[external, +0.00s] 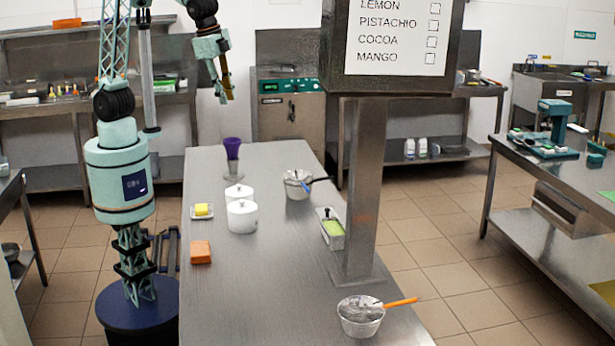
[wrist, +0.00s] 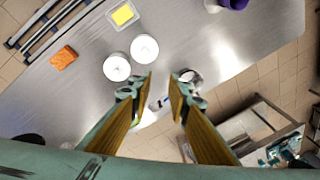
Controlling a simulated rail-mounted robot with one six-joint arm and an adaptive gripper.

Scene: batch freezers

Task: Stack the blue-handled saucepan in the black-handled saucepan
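A steel saucepan bowl (external: 294,190) stands on the table beyond the middle, right of the white pots. A black handle (external: 320,180) points right from there, and a blue handle (external: 305,186) lies close by at the bowl's right side. I cannot tell whether these are two nested pans or pans overlapping in the view. In the wrist view, a round steel rim (wrist: 188,75) shows partly behind the right finger. My gripper (wrist: 162,76) is open and empty. In the external view, my gripper (external: 229,92) hangs high above the table's far end, well clear of the pans.
White lidded pots (external: 242,216), a butter dish (external: 203,211), an orange block (external: 200,252) and a purple cup (external: 232,149) stand on the left. A green-filled tray (external: 332,229) sits beside the sign post (external: 365,190). An orange-handled saucepan (external: 360,317) is nearest the camera.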

